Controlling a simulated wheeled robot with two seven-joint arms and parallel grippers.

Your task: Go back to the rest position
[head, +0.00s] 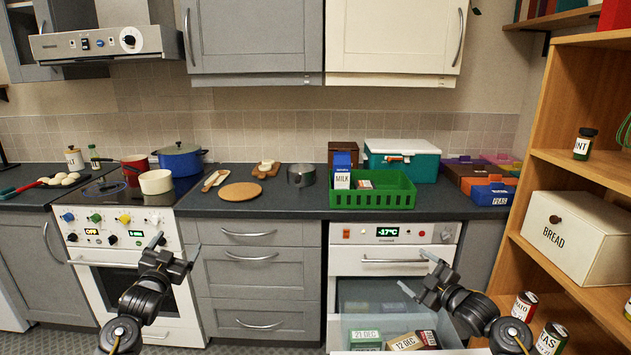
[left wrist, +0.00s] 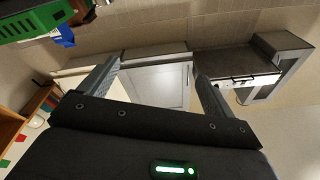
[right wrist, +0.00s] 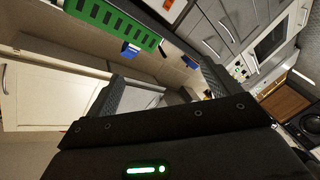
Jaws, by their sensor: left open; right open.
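My left gripper (head: 170,256) is raised in front of the stove's right side and the grey drawers. Its fingers are apart with nothing between them, as the left wrist view (left wrist: 155,82) also shows. My right gripper (head: 422,278) is held in front of the freezer (head: 392,262), above its pulled-out drawer. Its fingers are also apart and empty in the right wrist view (right wrist: 160,85). Neither gripper touches any object that I can see.
The open freezer drawer (head: 365,322) holds several labelled boxes (head: 412,340) below my right gripper. A green crate (head: 372,200) with a milk carton (head: 342,177) stands on the counter. A shelf with a bread box (head: 575,237) and cans is at right. A pot (head: 180,160) is on the stove.

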